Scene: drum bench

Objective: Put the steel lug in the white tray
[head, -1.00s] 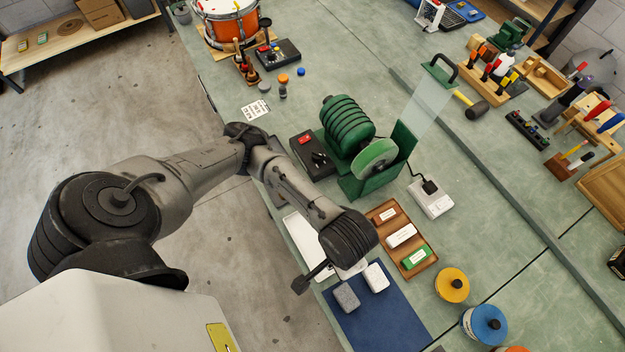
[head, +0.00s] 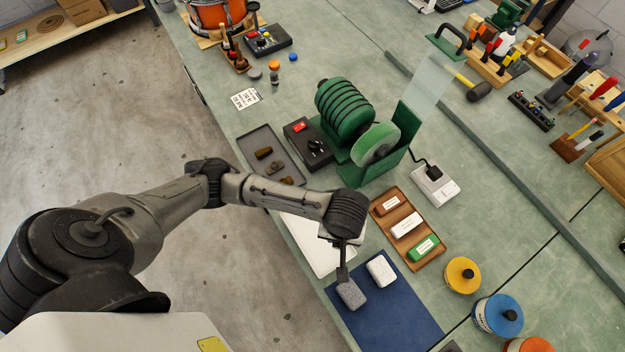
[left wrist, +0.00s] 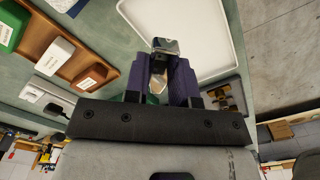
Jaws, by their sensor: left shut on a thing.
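In the left wrist view my left gripper (left wrist: 163,70) has its purple fingers shut on a small shiny metal piece, the steel lug (left wrist: 166,46), which sticks out past the fingertips. The white tray (left wrist: 215,25) lies beyond the fingers, with the lug seen against its left part. I cannot tell the height of the lug above it. In the head view the white tray (head: 310,245) lies at the bench's near edge, partly covered by my left wrist. My right gripper is not in view.
A dark tray (head: 251,140) with several brown pieces lies beside the green grinder (head: 350,115). A wooden tray (head: 432,262) with labelled blocks and a blue mat (head: 400,320) with a grey block (head: 351,295) and a white block (head: 381,269) flank the white tray.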

